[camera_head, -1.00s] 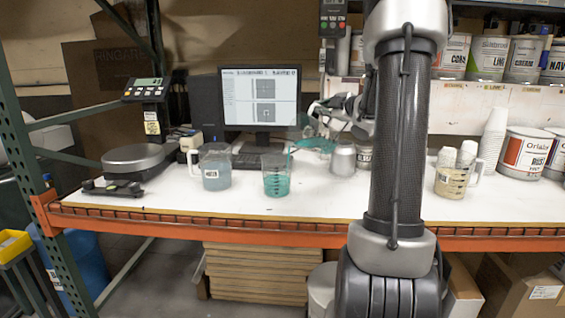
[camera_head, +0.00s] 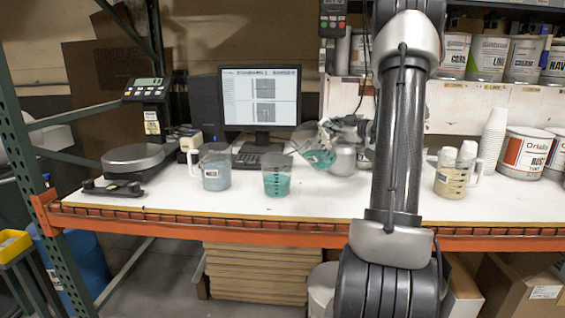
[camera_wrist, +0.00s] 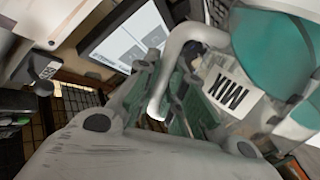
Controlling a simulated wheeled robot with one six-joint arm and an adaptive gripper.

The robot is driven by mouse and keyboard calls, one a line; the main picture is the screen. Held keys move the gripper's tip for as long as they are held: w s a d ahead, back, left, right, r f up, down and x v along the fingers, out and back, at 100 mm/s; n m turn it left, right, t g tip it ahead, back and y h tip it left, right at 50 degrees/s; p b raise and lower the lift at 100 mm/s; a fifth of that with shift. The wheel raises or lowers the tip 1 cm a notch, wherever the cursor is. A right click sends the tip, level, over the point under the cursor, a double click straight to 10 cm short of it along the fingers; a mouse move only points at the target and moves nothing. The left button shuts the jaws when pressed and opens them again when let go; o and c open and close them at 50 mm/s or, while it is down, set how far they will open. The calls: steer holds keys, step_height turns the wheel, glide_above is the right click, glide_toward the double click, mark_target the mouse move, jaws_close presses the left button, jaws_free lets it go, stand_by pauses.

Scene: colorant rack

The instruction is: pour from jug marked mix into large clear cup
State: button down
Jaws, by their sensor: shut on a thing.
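The jug marked MIX (camera_head: 319,157) is clear, with teal liquid lying low inside it. It is tilted, mouth toward the left, above the table and just right of the large clear cup. In the wrist view its MIX label (camera_wrist: 228,90) and pale handle (camera_wrist: 192,38) show. My gripper (camera_wrist: 172,108) is shut on the handle; in the head view the gripper (camera_head: 348,130) is partly hidden by my arm. The large clear cup (camera_head: 277,178) stands upright on the table with teal liquid in its lower part. No stream shows between jug and cup.
A labelled jug of grey-blue liquid (camera_head: 215,172) stands left of the cup. A silver can (camera_head: 343,160) is close behind the held jug. A monitor (camera_head: 262,98) and keyboard (camera_head: 258,160) are behind. The front table is clear.

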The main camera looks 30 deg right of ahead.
steer(key=shift+d+f+m, duration=0.6)
steer(key=shift+d+f, duration=0.3)
steer(key=shift+f, duration=0.25)
steer(key=shift+d+m, duration=0.3)
steer(key=shift+d, duration=0.05)
steer(key=d+r+m+b, duration=0.1)
steer(key=d+r+m, duration=0.1)
steer(key=r, duration=0.5)
steer(key=d+r+m+t+b, duration=0.1)
steer(key=r+m, duration=0.2)
steer(key=r, duration=0.4)
steer(key=shift+d+r+y, duration=0.3)
steer(key=shift+d+y, duration=0.1)
steer(key=shift+a, duration=0.1)
